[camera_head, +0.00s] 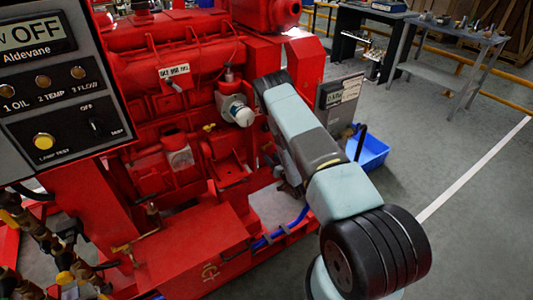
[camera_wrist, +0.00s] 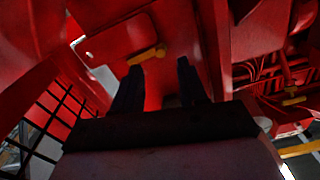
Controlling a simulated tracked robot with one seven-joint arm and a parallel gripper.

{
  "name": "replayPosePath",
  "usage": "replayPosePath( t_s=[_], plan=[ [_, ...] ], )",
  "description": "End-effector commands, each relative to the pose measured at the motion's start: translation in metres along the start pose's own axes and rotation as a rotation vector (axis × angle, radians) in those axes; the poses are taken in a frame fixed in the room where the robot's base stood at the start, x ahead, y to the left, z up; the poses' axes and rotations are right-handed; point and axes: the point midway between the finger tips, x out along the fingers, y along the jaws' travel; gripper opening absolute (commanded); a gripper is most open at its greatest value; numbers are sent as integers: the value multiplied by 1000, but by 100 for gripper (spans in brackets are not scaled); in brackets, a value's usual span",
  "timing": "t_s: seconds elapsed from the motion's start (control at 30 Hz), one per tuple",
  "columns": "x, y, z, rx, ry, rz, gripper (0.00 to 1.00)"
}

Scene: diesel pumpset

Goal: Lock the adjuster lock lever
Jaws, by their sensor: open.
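In the wrist view a small yellow lever (camera_wrist: 146,54), possibly the adjuster lock lever, sits on the red machine surface. It lies roughly crosswise, just beyond the left fingertip. My gripper (camera_wrist: 159,68) is open, with two dark fingers apart and nothing between them. The lever lies more toward the left finger than the right. Whether the finger touches it I cannot tell. In the head view my arm reaches down beside the red diesel pumpset (camera_head: 205,60). I cannot make out the fingers there, and I cannot surely pick out the same lever.
A second yellow handle (camera_wrist: 294,101) shows at right in the wrist view, with a black grid guard (camera_wrist: 55,120) at left. In the head view a control panel (camera_head: 50,100) stands at left, and a blue bin (camera_head: 370,152) and workbench (camera_head: 450,45) at right. Open floor lies at right.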

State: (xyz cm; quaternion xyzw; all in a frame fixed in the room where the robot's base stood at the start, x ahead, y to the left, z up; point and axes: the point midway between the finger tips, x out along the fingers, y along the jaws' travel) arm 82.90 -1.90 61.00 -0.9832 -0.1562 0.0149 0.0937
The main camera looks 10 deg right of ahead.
Motion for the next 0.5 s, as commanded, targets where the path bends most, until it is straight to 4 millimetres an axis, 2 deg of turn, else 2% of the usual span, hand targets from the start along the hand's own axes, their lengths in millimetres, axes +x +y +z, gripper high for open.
replayPosePath(
  t_s=[0.2, 0.5],
  plan=[
    [32, -1, 0, -1, 1, -2, 42],
    [53, 1, 0, -1, -1, 1, 42]
  ],
)
